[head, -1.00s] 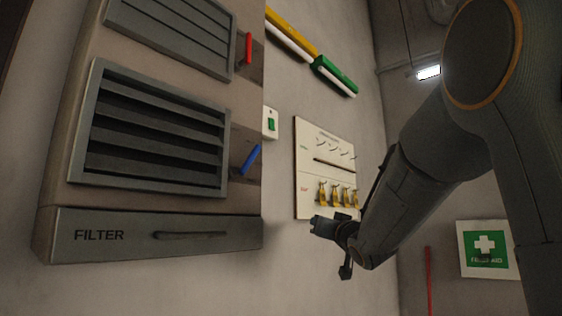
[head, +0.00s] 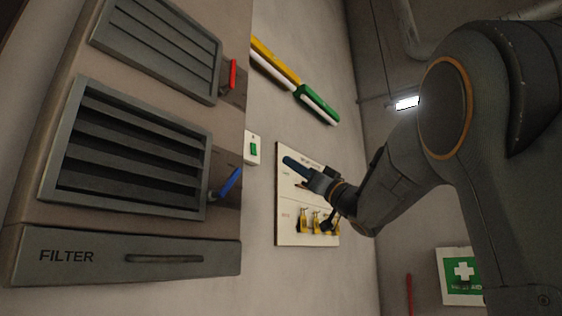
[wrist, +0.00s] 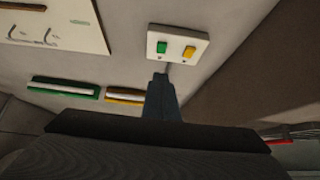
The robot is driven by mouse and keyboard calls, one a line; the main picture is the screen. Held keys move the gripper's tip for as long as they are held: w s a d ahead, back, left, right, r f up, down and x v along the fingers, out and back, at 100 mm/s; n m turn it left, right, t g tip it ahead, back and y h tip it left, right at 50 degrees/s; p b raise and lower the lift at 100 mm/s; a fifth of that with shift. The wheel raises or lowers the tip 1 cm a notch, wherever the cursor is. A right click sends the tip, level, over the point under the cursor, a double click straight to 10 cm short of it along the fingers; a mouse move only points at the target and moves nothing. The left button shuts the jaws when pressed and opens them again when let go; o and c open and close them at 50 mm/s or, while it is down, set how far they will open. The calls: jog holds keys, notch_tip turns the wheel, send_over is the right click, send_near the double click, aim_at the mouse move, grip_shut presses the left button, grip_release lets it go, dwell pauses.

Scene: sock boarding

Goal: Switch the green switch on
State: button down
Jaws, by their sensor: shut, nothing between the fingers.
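The green switch (wrist: 162,47) is a small green rocker on a white plate (wrist: 194,33), beside a yellow rocker (wrist: 189,52) in the wrist view. In the head view the green switch (head: 253,149) shows on the wall just right of the cabinet; the yellow rocker is hidden there. My gripper (head: 288,163) is shut and empty, right of the switch plate and in front of the white board. In the wrist view my gripper (wrist: 162,80) points toward the plate, its tips below the green switch. A gap shows between them in the head view.
The filter cabinet (head: 130,226) stands out at the left, with a red lever (head: 232,74) and a blue lever (head: 228,183). A white board (head: 291,229) with hooks and yellow tags is behind my gripper. Green (head: 317,104) and yellow (head: 275,61) bars run along the wall above.

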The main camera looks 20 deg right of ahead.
aim_at(255, 150)
jog(key=w+a+r+p, duration=0.1)
jog(key=w+a, duration=0.1)
jog(key=w, duration=0.1)
jog(key=w+a+r+p, duration=0.2)
jog(key=w, duration=0.1)
jog(key=w+a+r+p, duration=0.2)
jog(key=shift+w+a, duration=0.25)
jog(key=shift+w, duration=0.15)
jog(key=shift+d+f, duration=0.1)
